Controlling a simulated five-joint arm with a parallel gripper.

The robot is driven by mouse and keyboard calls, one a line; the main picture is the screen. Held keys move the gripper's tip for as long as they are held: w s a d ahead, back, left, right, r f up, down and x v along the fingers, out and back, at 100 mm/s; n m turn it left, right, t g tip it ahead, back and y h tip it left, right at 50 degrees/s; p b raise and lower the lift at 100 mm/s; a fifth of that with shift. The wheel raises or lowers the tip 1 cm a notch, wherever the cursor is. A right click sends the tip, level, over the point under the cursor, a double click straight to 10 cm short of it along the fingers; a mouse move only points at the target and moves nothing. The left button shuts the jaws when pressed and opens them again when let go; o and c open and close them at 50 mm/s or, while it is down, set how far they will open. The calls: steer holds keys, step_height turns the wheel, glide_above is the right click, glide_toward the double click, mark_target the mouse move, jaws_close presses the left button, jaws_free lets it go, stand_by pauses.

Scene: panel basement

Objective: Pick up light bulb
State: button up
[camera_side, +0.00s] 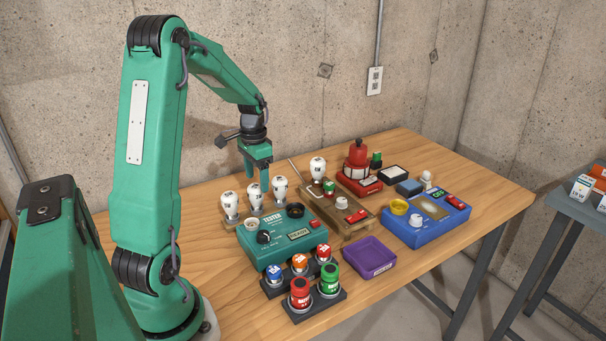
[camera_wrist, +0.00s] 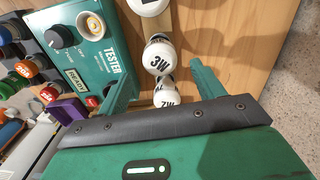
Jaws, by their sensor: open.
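Three white light bulbs stand upright in a row beside the green tester (camera_side: 288,238): a left one (camera_side: 230,204), a middle one (camera_side: 255,196) and a right one (camera_side: 280,189). My gripper (camera_side: 256,172) is open and empty, pointing down above the row. In the wrist view the two green fingers of my gripper (camera_wrist: 165,80) are spread apart. Another bulb (camera_wrist: 166,94) is partly hidden by my gripper body, and a third (camera_wrist: 148,6) is cut off at the top edge.
Another white bulb (camera_side: 318,167) stands on a wooden device (camera_side: 350,226). A purple tray (camera_side: 369,258), a blue device (camera_side: 424,228), a red device (camera_side: 358,170) and a rack of coloured caps (camera_side: 302,284) are nearby. Bare table (camera_wrist: 225,40) lies right of the bulbs in the wrist view.

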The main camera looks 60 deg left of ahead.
mark_target(256, 199)
steer(key=shift+f, duration=1.3)
steer(key=shift+f, duration=0.1)
steer(key=shift+s+f, duration=0.15)
steer(key=shift+f, duration=1.15)
steer(key=shift+s+f, duration=0.15)
steer(key=shift+f, duration=1.1)
steer(key=c, duration=1.1)
